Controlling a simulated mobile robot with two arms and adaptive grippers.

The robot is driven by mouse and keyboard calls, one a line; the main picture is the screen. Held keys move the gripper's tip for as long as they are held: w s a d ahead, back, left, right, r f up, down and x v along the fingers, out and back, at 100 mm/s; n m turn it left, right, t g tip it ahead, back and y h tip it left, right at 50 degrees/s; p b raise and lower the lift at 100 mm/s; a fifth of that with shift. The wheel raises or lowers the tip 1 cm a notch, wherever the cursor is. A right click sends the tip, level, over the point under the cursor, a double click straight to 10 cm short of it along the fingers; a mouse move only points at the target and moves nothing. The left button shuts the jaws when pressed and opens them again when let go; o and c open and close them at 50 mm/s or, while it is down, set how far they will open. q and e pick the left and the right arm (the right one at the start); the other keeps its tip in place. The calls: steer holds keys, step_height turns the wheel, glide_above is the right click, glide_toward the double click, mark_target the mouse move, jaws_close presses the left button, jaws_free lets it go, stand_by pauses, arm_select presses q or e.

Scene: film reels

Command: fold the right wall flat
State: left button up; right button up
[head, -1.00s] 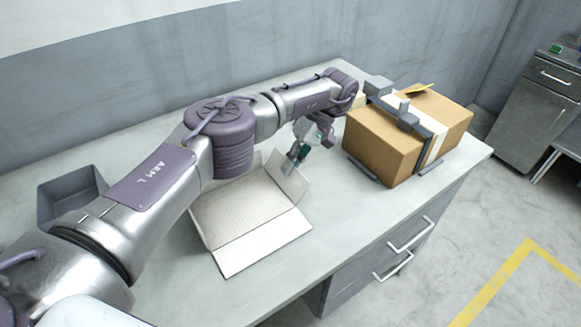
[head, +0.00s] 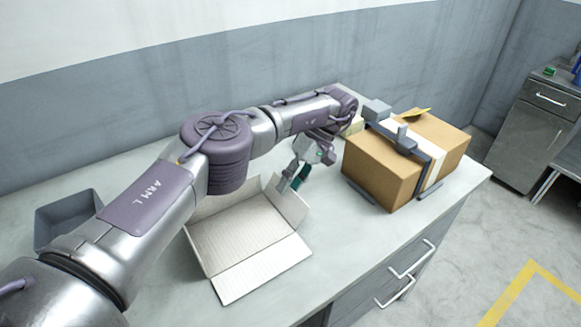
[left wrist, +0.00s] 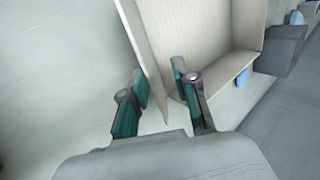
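The open cardboard carton (head: 240,235) lies on the bench with a pale ribbed inside. Its right wall (head: 289,203) stands up and leans outward at the carton's right side. My left gripper (head: 290,182) is at the top edge of that wall, pointing down. In the left wrist view its two green-padded fingers (left wrist: 160,92) are apart, with the wall's panel (left wrist: 152,65) passing between them. A gap shows on at least one side of the panel; contact with the other finger is unclear. My left arm hides the carton's far left part. My right gripper is not in view.
A closed brown box (head: 385,165) in a grey holder stands just right of the gripper. A grey bin (head: 68,212) is at the left. The bench top (head: 345,235) is bare between the carton and the front edge. A metal cabinet (head: 530,125) stands beyond.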

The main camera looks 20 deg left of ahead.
mark_target(290, 190)
arm_select(q)
step_height(290, 190, up, 8)
steer(key=shift+r, duration=0.1)
stand_by(0.5)
